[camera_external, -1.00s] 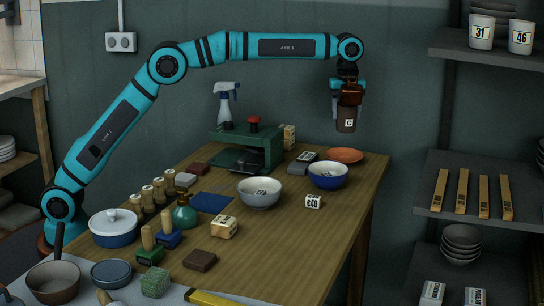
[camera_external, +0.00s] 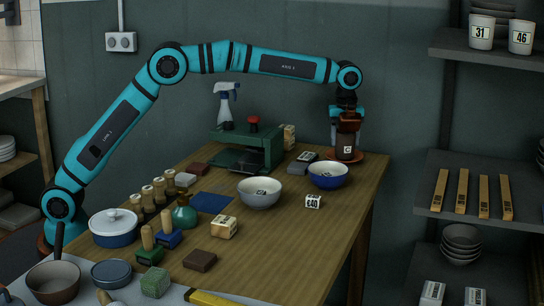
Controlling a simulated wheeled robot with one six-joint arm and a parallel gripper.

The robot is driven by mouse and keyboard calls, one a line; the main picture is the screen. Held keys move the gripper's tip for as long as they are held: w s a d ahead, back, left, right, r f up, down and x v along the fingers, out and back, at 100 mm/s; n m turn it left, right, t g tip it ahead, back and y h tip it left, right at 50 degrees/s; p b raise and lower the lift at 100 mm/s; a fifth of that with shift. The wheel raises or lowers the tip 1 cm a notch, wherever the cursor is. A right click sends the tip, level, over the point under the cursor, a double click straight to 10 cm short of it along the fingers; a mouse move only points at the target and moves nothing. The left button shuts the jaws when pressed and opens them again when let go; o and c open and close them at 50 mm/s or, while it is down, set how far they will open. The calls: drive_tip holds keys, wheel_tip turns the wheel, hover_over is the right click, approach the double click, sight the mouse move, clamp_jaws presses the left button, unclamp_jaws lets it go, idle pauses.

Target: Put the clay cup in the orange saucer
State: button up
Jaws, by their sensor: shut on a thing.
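My gripper (camera_external: 347,124) is shut on the clay cup (camera_external: 345,147), a dark brown cup with a white label marked C. The cup is upright at the far right end of the wooden table. It is over the orange saucer (camera_external: 376,160), whose rim shows on both sides of the cup's base. The cup covers the saucer's middle, so I cannot tell whether its base touches the saucer.
A blue bowl (camera_external: 328,175) stands just in front of the saucer, with a white bowl (camera_external: 260,192) to its left. A green press (camera_external: 246,150) and a spray bottle (camera_external: 226,106) stand behind. Bare table lies at the front right.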

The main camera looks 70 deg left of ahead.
drive_tip(key=shift+f, duration=0.35)
drive_tip(key=o, duration=1.1)
wheel_tip(320, 180, up, 13)
drive_tip(key=shift+f, duration=0.15)
drive_tip(key=shift+s, duration=0.1)
